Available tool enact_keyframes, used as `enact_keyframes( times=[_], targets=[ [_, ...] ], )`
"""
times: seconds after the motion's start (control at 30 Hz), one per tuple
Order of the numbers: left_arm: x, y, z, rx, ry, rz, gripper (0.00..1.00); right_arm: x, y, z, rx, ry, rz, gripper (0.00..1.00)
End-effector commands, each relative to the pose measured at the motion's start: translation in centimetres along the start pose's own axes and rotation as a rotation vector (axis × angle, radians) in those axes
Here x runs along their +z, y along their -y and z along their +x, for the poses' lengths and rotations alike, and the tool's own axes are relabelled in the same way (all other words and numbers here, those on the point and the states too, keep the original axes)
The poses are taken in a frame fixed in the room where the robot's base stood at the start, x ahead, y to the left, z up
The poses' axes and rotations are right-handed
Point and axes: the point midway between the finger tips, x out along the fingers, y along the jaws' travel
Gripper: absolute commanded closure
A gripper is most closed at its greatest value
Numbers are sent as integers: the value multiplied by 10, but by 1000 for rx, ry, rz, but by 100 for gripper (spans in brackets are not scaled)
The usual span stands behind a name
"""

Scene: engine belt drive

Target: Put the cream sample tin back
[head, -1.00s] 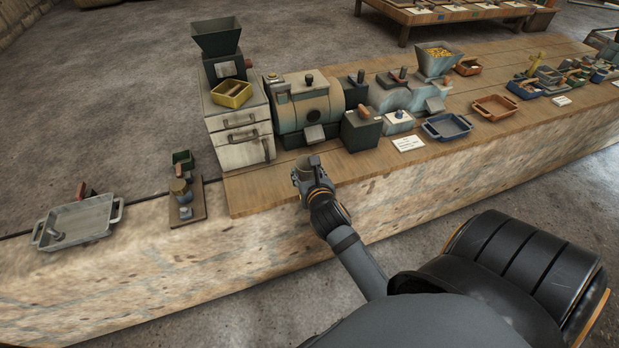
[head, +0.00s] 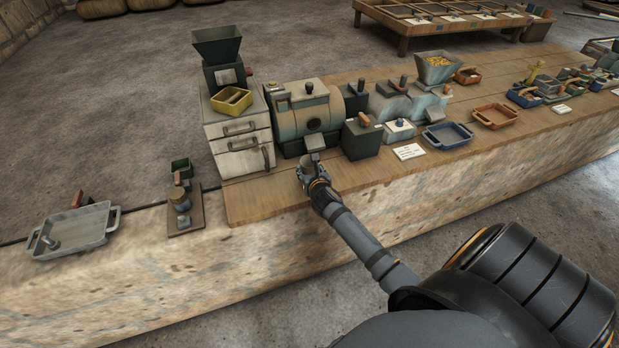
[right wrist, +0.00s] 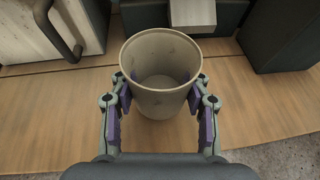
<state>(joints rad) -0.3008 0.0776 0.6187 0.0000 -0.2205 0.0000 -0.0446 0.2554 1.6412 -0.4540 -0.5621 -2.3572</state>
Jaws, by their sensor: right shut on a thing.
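The cream sample tin (right wrist: 160,98) is an open, empty, round cup with a beige wall. In the right wrist view it sits upright between the two fingers of my right gripper (right wrist: 160,97), which is shut on it. In the head view the tin (head: 305,162) is small and partly hidden by my right gripper (head: 308,174), at the front edge of the wooden counter, in front of the round green machine (head: 312,118). I cannot tell whether the tin's base touches the wood. My left gripper is not in view.
A white drawer cabinet (head: 238,145) with a curved handle stands left of the tin. A dark green box (head: 361,140) stands to the right. A small board with weights (head: 183,210) and a grey tray (head: 75,229) lie on the stone ledge at left. Bare wood (head: 258,200) lies left of my gripper.

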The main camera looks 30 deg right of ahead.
Motion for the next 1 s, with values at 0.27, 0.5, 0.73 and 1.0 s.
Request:
enact_keyframes(
  times=[0.27,0.5,0.73,1.0],
  targets=[
    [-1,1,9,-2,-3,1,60,-26,1,16,0,-1,-1,88],
    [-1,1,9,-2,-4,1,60,-31,1,19,1,1,0,88],
    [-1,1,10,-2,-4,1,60,-34,1,20,0,0,-1,48],
    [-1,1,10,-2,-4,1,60,-34,1,19,0,0,-1,30]
  ],
)
